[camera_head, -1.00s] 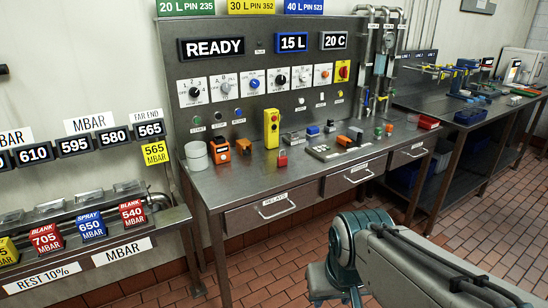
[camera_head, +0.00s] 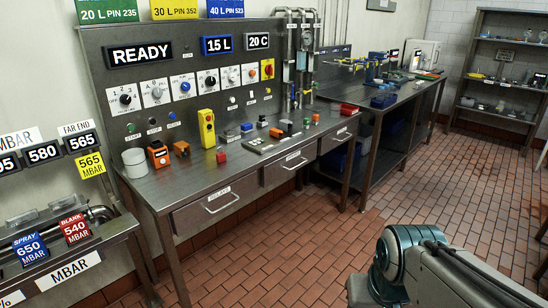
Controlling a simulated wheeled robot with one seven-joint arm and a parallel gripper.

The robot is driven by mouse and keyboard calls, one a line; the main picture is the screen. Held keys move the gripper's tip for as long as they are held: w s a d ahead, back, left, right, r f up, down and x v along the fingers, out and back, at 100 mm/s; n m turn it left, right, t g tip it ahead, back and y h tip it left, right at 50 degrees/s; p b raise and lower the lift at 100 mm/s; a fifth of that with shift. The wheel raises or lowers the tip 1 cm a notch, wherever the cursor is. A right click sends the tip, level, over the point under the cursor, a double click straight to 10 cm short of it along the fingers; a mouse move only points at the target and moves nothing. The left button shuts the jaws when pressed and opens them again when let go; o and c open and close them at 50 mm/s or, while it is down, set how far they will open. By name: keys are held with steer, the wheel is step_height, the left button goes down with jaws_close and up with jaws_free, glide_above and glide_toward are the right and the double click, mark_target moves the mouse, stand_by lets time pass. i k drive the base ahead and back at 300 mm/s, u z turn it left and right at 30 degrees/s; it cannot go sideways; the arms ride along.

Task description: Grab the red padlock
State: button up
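A small red block-like item, which looks like the red padlock (camera_head: 221,157), sits on the steel workbench (camera_head: 185,190) near its front edge. It stands just in front of a yellow pendant box with buttons (camera_head: 206,128) and behind the left drawer. Its details are too small to tell. My arm shows at the lower right, well apart from the bench, but my gripper is outside the picture.
Orange devices (camera_head: 158,154) and a white cylinder (camera_head: 134,162) stand left of the red item. Small relays and a grey plate (camera_head: 258,145) lie to its right. Drawer handles (camera_head: 222,203) stick out in front. Brick-tiled floor (camera_head: 290,245) before the bench is clear.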

mark_target(221, 158)
steer(key=z, duration=0.25)
steer(key=i, duration=2.2)
steer(key=u, duration=1.3)
steer(key=i, duration=0.95)
steer(key=u, duration=1.15)
steer(key=i, duration=0.2)
steer(key=u, duration=0.05)
